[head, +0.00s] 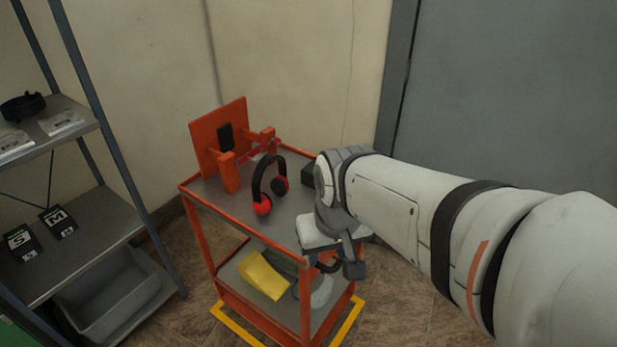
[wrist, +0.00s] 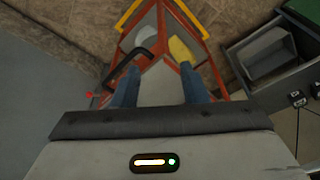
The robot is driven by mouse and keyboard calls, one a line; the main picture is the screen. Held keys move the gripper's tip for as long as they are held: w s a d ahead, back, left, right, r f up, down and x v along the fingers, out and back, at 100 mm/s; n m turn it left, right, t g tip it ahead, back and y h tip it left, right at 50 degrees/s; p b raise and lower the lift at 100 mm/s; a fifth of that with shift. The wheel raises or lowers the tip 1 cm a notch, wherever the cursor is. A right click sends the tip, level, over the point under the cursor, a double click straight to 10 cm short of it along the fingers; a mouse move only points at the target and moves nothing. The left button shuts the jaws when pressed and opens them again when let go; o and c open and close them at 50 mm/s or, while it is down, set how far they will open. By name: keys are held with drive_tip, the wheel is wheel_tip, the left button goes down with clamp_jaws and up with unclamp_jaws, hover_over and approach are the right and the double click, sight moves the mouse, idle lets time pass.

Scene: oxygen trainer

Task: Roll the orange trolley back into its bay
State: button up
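The orange trolley (head: 196,228) stands upright in the corner by the wall, with a grey top and a lower shelf. Yellow floor lines (head: 236,326) show on both near sides of its base, and its lower frame appears inside them; the far side is hidden. My gripper (head: 350,266) is at the trolley's near right corner. In the wrist view its two blue fingers (wrist: 160,90) are apart with nothing held between them. A black curved handle-like bar (wrist: 133,62) lies near the left finger; I cannot tell whether they touch.
Headphones (head: 270,187) and an orange stand (head: 218,137) are on the trolley top. A metal rack (head: 105,232) with a grey bin (head: 108,290) stands left. A grey door or panel (head: 510,90) is behind right.

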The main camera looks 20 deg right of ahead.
drive_tip(key=w+d+f+m+y+b, duration=0.1)
drive_tip(key=w+d+f+m+b, duration=0.2)
drive_tip(key=w+d+f+m, duration=1.05)
drive_tip(key=w+f+n, duration=0.1)
drive_tip(key=f, duration=0.2)
drive_tip(key=w+d+f+n, duration=0.1)
drive_tip(key=w+f, duration=0.1)
drive_tip(key=f, duration=0.2)
drive_tip(key=w+d+f+n+b, duration=0.1)
drive_tip(key=w+f, duration=0.1)
drive_tip(key=f, duration=0.2)
drive_tip(key=shift+n+g, duration=0.3)
drive_tip(key=shift+n, duration=0.05)
clamp_jaws()
